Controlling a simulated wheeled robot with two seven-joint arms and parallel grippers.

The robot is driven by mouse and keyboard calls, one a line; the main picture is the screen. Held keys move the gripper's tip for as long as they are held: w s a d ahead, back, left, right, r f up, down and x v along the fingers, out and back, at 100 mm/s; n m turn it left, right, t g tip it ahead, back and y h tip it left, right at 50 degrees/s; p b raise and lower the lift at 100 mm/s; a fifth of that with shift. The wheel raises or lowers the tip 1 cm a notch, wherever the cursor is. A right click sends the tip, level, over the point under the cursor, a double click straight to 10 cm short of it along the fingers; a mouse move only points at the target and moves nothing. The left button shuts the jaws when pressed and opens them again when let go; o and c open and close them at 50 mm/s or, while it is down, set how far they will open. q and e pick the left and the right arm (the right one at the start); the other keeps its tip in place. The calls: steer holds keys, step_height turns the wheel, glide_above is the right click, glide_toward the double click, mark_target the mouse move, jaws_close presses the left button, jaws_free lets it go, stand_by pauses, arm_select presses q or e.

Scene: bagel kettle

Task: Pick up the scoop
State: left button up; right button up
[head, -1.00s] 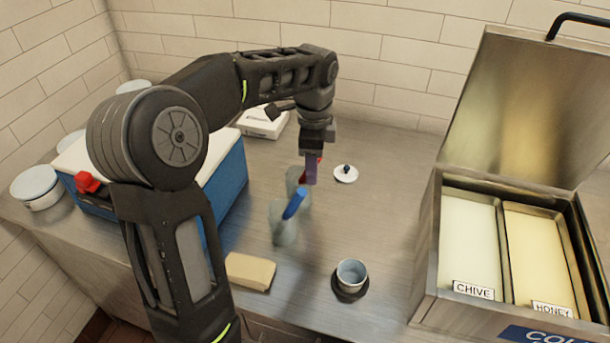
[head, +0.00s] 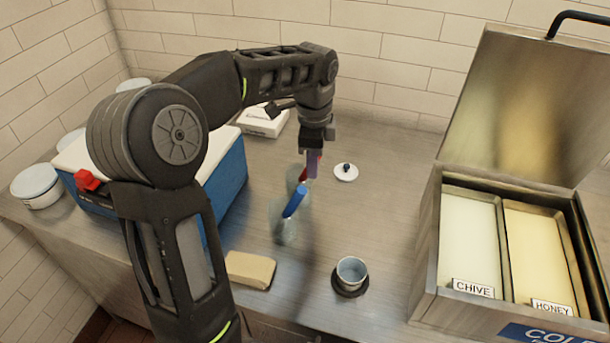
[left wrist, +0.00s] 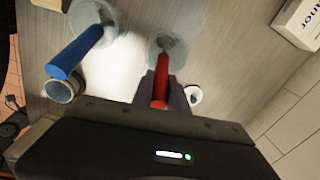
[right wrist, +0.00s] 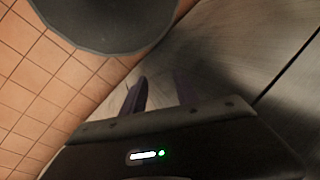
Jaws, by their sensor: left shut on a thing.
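My left gripper (head: 313,165) is shut on a red handle (left wrist: 161,88), which sits between its fingers in the left wrist view. The handle's lower end reaches into a clear container (left wrist: 168,47) on the counter; whether it is a scoop's handle I cannot tell, as its head is unclear. A blue-handled utensil (head: 295,202) leans in a second clear container (head: 286,232) nearer the front; its handle also shows in the left wrist view (left wrist: 75,54). My right gripper (right wrist: 160,88) shows only in its own wrist view, its fingers apart and nothing between them.
A small metal cup (head: 351,271) stands on a dark base. A tan block (head: 249,270) lies near the front edge. A white lid (head: 346,172) lies right of the left gripper. A blue cooler (head: 228,172) stands left and a metal topping bin (head: 428,245) right.

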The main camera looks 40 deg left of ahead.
arm_select(q)
jaws_close()
steer(key=shift+r, duration=0.25)
step_height(320, 180, up, 8)
steer(key=shift+f, duration=0.15)
steer(key=shift+r+p, duration=0.65)
steer(key=shift+p, duration=0.3)
steer(key=shift+r+p, duration=0.35)
steer(key=shift+p, duration=0.05)
steer(key=shift+f, duration=0.1)
